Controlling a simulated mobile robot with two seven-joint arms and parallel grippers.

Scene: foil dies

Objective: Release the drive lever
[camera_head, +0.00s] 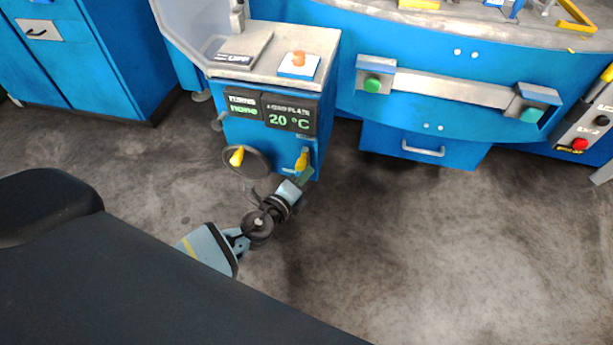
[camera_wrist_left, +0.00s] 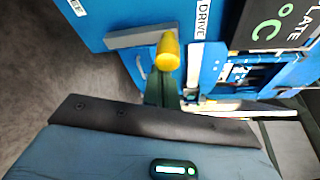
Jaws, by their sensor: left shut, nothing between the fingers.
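The drive lever has a yellow knob (camera_head: 301,160) on the front of the blue machine cabinet, near its right edge. In the left wrist view the yellow knob (camera_wrist_left: 168,50) stands out by a grey bar, beside the printed word DRIVE. My left gripper (camera_head: 305,175) is right by the knob, just below it in the head view. In the left wrist view its dark green fingers (camera_wrist_left: 161,90) are together, empty, with their tips close to the knob. I cannot tell whether they touch it. My right gripper is not in view.
A dark handwheel (camera_head: 256,165) with a yellow handle sits left of the lever. A display (camera_head: 290,119) reads 20 °C above it. An orange button (camera_head: 299,58) is on the cabinet top. A blue drawer (camera_head: 422,150) is to the right. The floor in front is clear.

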